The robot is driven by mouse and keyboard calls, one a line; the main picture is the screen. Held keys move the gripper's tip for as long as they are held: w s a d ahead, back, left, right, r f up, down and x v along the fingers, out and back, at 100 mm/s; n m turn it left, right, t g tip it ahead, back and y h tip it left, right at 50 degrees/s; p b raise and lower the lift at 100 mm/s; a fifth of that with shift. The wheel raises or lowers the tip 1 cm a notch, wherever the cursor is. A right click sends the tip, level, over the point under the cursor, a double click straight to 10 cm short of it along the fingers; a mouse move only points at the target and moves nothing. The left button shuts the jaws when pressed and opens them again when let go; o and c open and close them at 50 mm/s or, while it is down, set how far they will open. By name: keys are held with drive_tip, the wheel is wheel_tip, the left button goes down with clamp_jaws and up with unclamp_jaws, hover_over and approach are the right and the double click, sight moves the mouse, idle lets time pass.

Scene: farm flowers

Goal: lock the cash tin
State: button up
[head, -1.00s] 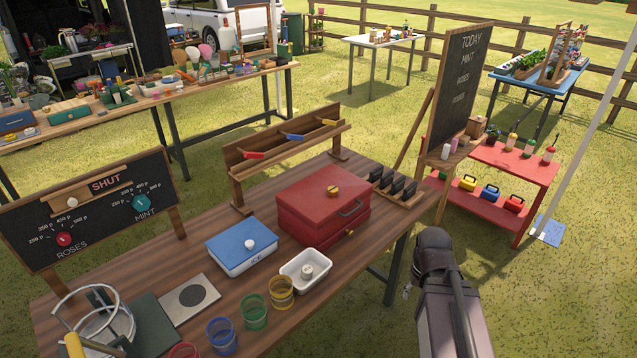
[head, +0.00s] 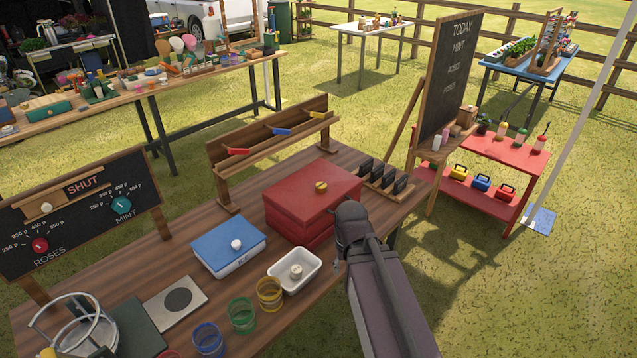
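The cash tin (head: 295,205) is a red box on the wooden table, with its lid down. A brass knob (head: 321,187) with a slot sits on top of the lid. My arm covers the tin's right front side, so the handle and small brass piece there are hidden now. My gripper is mostly hidden behind my own dark arm; only a small metallic bit (head: 338,265) shows at the arm's left edge, beside the white dish. I cannot see its fingers clearly, nor whether it touches the tin.
A white dish (head: 312,275) with a round weight and a blue-lidded ICE box (head: 225,250) stand close in front of the tin. Coloured glasses (head: 241,315) line the front edge. A hook rack (head: 275,150) is behind, with a dark-clipped wooden holder (head: 400,195) at right.

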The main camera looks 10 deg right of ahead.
drive_tip(key=shift+a, duration=0.35)
drive_tip(key=o, duration=0.5)
drive_tip(key=shift+w+a+r, duration=0.1)
wheel_tip(320, 180, up, 20)
drive_tip(key=m+p, duration=0.6)
drive_tip(key=p, duration=1.4)
hover_over(321, 185)
drive_tip(key=shift+f, duration=0.25)
drive_tip(key=shift+f+b, duration=0.2)
drive_tip(key=shift+b, duration=0.1)
wheel_tip(321, 185, down, 13)
drive_tip(key=b, duration=1.3)
drive_tip(key=shift+f, duration=0.2)
drive_tip(key=c, duration=1.2)
